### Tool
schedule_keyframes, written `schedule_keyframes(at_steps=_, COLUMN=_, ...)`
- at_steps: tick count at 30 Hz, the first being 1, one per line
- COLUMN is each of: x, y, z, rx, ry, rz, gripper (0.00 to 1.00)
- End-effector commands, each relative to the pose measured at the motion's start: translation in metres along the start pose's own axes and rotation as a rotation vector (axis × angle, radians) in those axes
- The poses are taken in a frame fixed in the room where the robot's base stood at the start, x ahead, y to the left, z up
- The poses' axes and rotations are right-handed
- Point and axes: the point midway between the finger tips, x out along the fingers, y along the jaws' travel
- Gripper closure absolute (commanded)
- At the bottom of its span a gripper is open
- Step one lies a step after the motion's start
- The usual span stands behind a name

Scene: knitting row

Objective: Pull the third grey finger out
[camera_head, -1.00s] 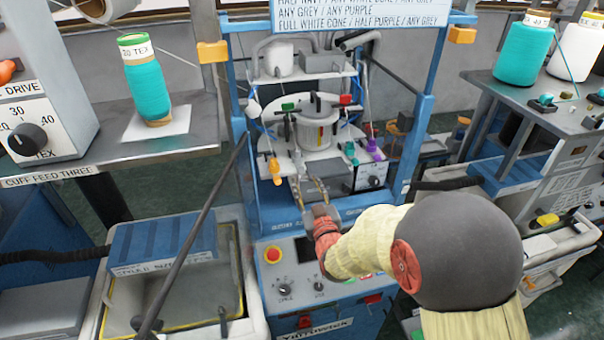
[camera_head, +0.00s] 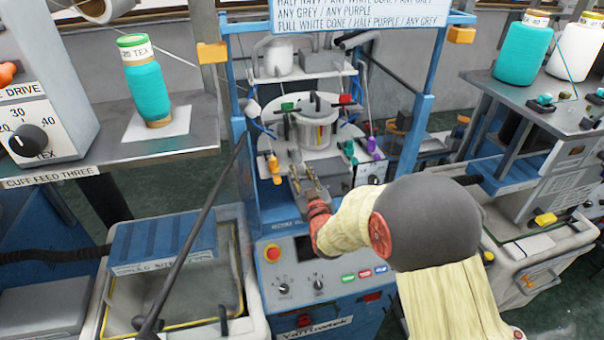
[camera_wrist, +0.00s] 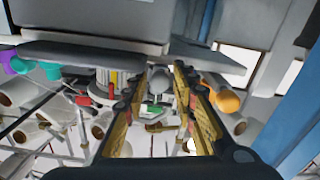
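The blue-framed knitting machine (camera_head: 425,110) stands in the middle of the head view, with a round white head (camera_head: 318,130) at its centre. I cannot pick out the third grey finger with certainty. My gripper (camera_head: 306,172) is in front of the head, low and slightly left of its centre. In the wrist view my gripper (camera_wrist: 160,75) has its two yellow-padded fingers apart. A grey rounded part (camera_wrist: 159,84) and a green tab (camera_wrist: 152,108) show between them, apparently beyond the fingers. I see nothing held.
An orange handle (camera_head: 274,166) hangs left of my gripper; teal (camera_head: 349,150) and purple (camera_head: 374,148) handles hang right. A control panel (camera_head: 300,270) with a red button lies below. A dark rod (camera_head: 200,220) crosses the left. Thread cones (camera_head: 148,90) stand on side tables.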

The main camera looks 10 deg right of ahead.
Motion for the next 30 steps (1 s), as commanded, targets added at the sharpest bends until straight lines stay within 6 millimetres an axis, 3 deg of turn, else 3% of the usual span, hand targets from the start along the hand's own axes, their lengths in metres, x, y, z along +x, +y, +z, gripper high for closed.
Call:
schedule_keyframes(at_steps=13, x=-0.0001, y=-0.0002, z=0.0001, rx=0.0, ry=0.0, rz=0.0, gripper=1.0)
schedule_keyframes(at_steps=30, x=-0.0007, y=-0.0005, z=0.0007, rx=-0.001, ry=-0.001, rz=-0.001, gripper=1.0)
